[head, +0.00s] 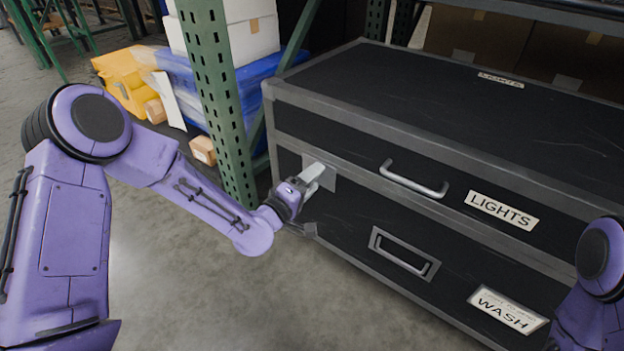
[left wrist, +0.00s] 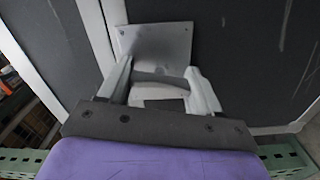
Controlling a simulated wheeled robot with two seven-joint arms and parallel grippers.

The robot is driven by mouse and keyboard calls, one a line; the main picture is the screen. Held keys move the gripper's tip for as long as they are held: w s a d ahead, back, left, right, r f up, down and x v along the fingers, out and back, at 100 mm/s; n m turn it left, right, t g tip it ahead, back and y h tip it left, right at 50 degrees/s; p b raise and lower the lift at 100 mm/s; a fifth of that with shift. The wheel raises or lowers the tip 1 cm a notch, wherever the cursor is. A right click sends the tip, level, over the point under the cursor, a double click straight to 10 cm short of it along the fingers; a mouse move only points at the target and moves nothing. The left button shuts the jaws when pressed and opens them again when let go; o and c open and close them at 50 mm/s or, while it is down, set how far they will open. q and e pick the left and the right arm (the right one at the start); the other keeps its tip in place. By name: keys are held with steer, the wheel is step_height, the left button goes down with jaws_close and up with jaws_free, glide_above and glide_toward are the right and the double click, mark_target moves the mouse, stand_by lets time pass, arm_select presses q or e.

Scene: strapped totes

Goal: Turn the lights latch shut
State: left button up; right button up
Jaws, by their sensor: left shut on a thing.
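The black LIGHTS case (head: 430,82) has grey metal edges and a white LIGHTS label (head: 502,210) on its front. Its latch plate (head: 326,173) is a grey square near the front's left end. My left gripper (head: 312,176) is at this plate and mostly covers the latch. In the left wrist view the latch plate (left wrist: 158,40) shows two rivets, and the gripper (left wrist: 160,76) has one finger on each side of the grey latch piece, shut on it. The latch's exact angle is hard to tell. My right gripper is out of view.
A silver handle (head: 413,182) is right of the latch. Below is a WASH case (head: 385,285) with a recessed handle. A green rack post (head: 222,110) stands close left of the cases. Blue and yellow goods lie behind it. The floor in front is clear.

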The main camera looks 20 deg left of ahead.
arm_select(q)
steer(key=m, duration=0.3)
steer(key=shift+m+p, duration=0.3)
steer(key=shift+p, duration=0.1)
steer(key=m, duration=0.3)
steer(key=shift+a+m+p, duration=0.1)
steer(key=shift+m+p, duration=0.2)
steer(key=m, duration=0.3)
steer(key=shift+m, duration=2.4)
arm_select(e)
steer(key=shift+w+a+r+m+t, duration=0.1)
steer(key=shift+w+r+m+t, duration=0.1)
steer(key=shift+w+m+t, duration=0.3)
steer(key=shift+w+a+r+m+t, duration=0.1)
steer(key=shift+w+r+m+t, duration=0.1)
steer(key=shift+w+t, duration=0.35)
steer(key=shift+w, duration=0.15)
arm_select(q)
steer(key=o, duration=1.1)
steer(key=shift+c, duration=0.2)
